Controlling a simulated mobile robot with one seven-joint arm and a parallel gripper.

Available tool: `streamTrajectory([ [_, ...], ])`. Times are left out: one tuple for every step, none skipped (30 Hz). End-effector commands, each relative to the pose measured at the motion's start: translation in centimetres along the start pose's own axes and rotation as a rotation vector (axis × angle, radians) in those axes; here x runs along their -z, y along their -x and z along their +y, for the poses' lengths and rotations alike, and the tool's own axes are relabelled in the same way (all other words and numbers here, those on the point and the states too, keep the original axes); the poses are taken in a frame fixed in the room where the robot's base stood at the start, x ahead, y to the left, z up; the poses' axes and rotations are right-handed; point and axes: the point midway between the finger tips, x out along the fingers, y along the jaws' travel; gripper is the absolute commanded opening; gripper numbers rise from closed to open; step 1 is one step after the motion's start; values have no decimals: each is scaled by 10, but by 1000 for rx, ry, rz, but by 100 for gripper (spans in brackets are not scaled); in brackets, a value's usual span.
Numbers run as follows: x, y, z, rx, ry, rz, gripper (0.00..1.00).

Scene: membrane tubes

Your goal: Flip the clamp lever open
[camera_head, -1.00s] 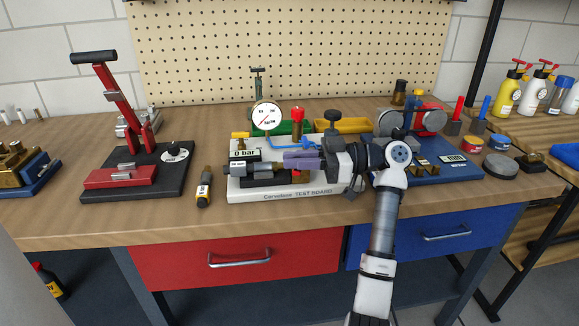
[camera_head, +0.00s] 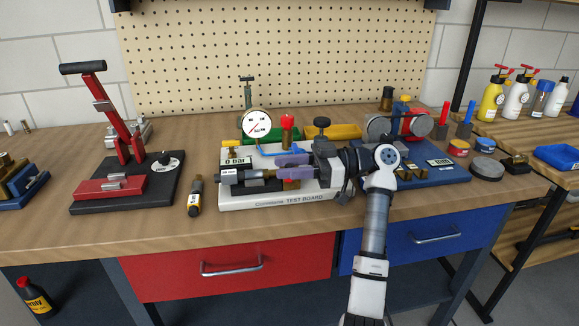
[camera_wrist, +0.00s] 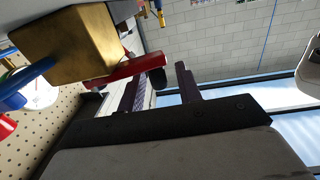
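The clamp lever (camera_wrist: 128,70) is a red bar with a dark tip, running out from a brass block (camera_wrist: 70,45) in the wrist view.
A pressure gauge (camera_head: 257,123) and a red knob (camera_head: 287,122) stand on the board behind my fingers. A dark cylinder (camera_head: 242,174) lies at its left. A red-lever press (camera_head: 118,140) stands left, a blue device (camera_head: 436,168) right. The bench front is mostly clear.

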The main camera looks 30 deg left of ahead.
Motion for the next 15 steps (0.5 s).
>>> streamTrajectory([
  [0, 0, 0, 0, 0, 0, 35],
  [0, 0, 0, 0, 0, 0, 35],
  [0, 1, 0, 0, 0, 0, 35],
  [0, 3, 0, -1, 0, 0, 35],
  [0, 5, 0, -1, -1, 0, 35],
  [0, 9, 0, -2, -1, 0, 35],
  [-1, 13, 0, -2, 0, 0, 35],
  [0, 17, 0, -3, 0, 0, 35],
  [0, 24, 1, -4, 1, 1, 35],
  [-1, 31, 0, -3, 0, 1, 35],
  [-1, 37, 0, -4, 0, 1, 35],
  [-1, 47, 1, -5, 0, 0, 35],
  [-1, 54, 0, -4, -1, 0, 35],
  [-1, 61, 0, -4, 0, 1, 35],
  [0, 71, 0, -4, -1, 0, 35],
])
